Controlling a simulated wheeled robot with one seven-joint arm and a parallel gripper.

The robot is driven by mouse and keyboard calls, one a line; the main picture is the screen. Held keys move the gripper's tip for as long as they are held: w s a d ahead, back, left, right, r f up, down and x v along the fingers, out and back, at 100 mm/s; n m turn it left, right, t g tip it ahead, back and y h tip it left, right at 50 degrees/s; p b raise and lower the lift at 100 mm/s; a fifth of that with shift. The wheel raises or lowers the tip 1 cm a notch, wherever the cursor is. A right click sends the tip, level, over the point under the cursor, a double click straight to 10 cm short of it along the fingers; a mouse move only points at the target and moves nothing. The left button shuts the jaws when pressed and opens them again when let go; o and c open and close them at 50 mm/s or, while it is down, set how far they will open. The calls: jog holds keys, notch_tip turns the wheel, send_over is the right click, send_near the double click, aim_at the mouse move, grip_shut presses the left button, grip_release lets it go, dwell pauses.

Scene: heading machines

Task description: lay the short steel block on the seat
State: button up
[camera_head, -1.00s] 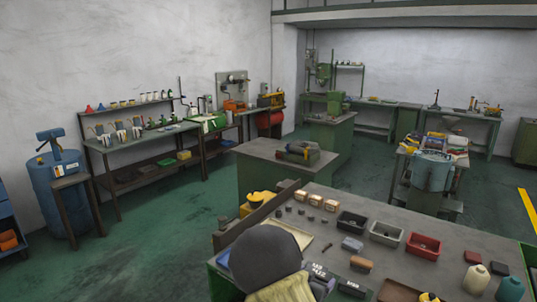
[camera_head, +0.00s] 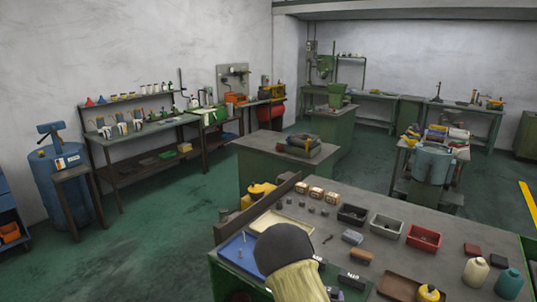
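A small blue-grey block (camera_head: 352,237) lies on the near bench (camera_head: 455,237), left of the bins. It may be the short steel block, but it is too small to tell. Dark labelled blocks (camera_head: 355,281) lie nearer, partly hidden by my arm. I cannot pick out the seat for certain. My arm (camera_head: 290,265), a dark rounded joint with a pale yellow link, rises at the bottom middle and covers part of the bench. My gripper's fingers do not show.
A black bin (camera_head: 352,214), a grey bin (camera_head: 387,227) and a red bin (camera_head: 424,237) stand on the near bench. A blue tray (camera_head: 236,250) lies at its left. Bottles (camera_head: 476,270) stand at the right front. Green floor (camera_head: 150,240) is open at left.

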jog(key=s+a+f+n+y+b, duration=0.1)
jog(key=s+f+b, duration=0.1)
jog(key=f+b, duration=0.3)
jog(key=s+f+n+y+b, duration=0.2)
jog(key=f+b, duration=0.3)
jog(key=f, duration=0.7)
jog(key=shift+s+a+t, duration=0.3)
jog(key=shift+s+a, duration=0.05)
jog(key=shift+s, duration=0.5)
jog(key=shift+r, duration=0.15)
jog(key=w+r+m+g+h, duration=0.1)
jog(key=w+r+m+h, duration=0.2)
jog(key=r, duration=0.4)
jog(key=w+a+r+m+g+h+p, duration=0.1)
jog(key=w+r+m+h, duration=0.2)
jog(key=r, duration=0.5)
jog(key=shift+w+r+m+h, duration=0.2)
jog(key=shift+w+m+h, duration=0.15)
jog(key=shift+h, duration=0.25)
